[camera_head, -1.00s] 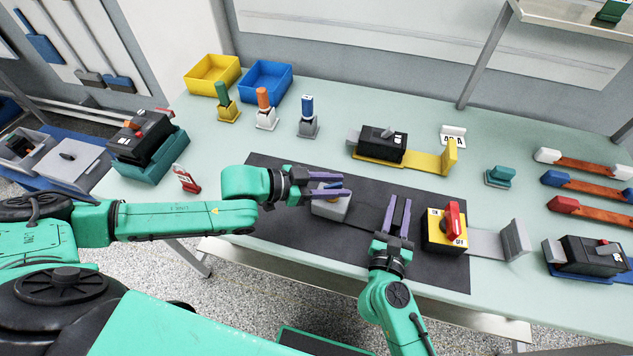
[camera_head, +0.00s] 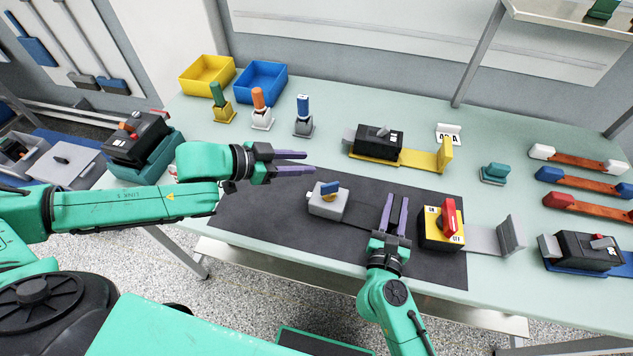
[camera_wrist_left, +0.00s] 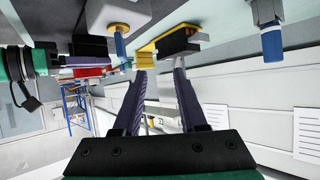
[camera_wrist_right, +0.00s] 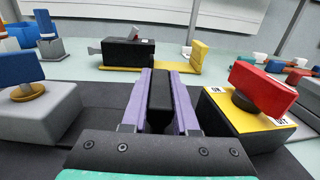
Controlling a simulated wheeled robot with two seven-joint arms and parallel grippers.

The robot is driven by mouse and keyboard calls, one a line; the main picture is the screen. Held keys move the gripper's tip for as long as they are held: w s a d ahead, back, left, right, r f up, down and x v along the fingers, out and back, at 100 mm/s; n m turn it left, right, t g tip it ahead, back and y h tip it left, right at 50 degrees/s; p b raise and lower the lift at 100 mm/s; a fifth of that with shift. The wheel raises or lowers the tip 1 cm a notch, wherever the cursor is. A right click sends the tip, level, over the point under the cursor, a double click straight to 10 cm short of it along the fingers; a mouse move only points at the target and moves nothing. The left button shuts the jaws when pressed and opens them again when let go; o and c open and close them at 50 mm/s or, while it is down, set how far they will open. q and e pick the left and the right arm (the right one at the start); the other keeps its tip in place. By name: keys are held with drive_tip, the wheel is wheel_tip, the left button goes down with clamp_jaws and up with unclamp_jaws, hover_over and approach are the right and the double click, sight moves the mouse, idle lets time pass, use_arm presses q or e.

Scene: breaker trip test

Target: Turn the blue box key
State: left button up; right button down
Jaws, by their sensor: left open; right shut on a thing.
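The blue key (camera_head: 329,187) stands in a yellow round collar on top of the small grey box (camera_head: 327,204), which sits on the dark mat. The key also shows at the left of the right wrist view (camera_wrist_right: 20,68) and at the top of the left wrist view (camera_wrist_left: 120,44). My left gripper (camera_head: 308,162) is open and empty, above and behind the box, apart from the key. My right gripper (camera_head: 396,198) is right of the box, shut on a black upright piece (camera_wrist_right: 160,92) between its fingers. How that piece joins the box cannot be told.
A yellow box with a red handle (camera_head: 449,216) stands just right of my right gripper. A black breaker on a yellow base (camera_head: 378,142) lies behind. Several coloured-handled pieces and a blue bin (camera_head: 262,80) are at the back left. The dark mat (camera_head: 260,215) is bare at left.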

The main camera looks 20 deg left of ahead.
use_arm(q)
drive_tip(key=w+d+r+y, duration=0.1)
drive_tip(key=w+r+y, duration=0.2)
drive_tip(key=m+g+y, duration=0.1)
drive_tip(key=g+y, duration=0.1)
drive_tip(key=g, duration=0.4)
approach(330, 184)
drive_tip(key=x, duration=1)
drive_tip(key=shift+f, duration=0.1)
clamp_jaws()
